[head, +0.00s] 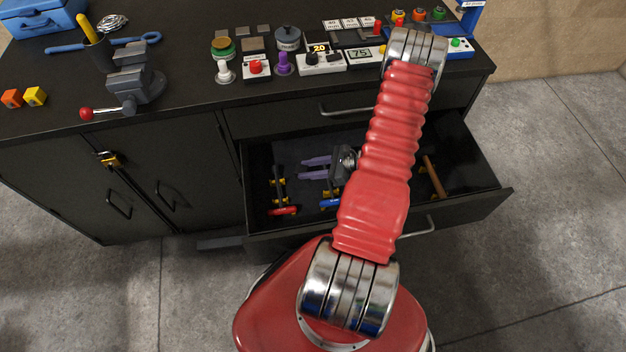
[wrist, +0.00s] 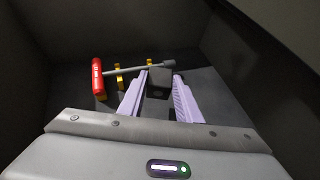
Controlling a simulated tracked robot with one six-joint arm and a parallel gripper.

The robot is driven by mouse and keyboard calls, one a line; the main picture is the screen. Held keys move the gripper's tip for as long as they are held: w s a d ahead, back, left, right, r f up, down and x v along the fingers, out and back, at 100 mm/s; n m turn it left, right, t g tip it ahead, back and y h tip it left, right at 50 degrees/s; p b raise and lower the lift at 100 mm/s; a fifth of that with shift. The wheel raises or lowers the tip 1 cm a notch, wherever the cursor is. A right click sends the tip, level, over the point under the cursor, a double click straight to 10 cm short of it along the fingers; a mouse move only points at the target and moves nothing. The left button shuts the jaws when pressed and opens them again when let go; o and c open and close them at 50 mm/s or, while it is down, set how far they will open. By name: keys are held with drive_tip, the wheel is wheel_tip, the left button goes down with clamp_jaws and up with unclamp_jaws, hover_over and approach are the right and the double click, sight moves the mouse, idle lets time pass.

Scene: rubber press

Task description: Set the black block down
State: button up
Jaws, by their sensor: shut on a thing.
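My gripper (head: 304,167) has two purple fingers and reaches down into an open black drawer (head: 376,229). In the wrist view the fingers of my gripper (wrist: 160,85) are shut on a small black block (wrist: 158,80), which sits between them near the tips. In the head view the block is too dark against the drawer to make out. Whether the block touches the drawer floor I cannot tell.
A red-handled tool (wrist: 98,78) rests in yellow holders just beyond the block. A blue-ended tool (head: 329,203) and a brown-handled tool (head: 432,177) also lie in the drawer. The drawer walls stand close around my gripper. The bench top (head: 190,78) above holds a vise (head: 135,80).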

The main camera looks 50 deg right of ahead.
drive_tip(key=shift+f, duration=1.05)
drive_tip(key=shift+f, duration=0.1)
drive_tip(key=shift+f, duration=2)
drive_tip(key=shift+f, duration=0.1)
drive_tip(key=o, duration=1.2)
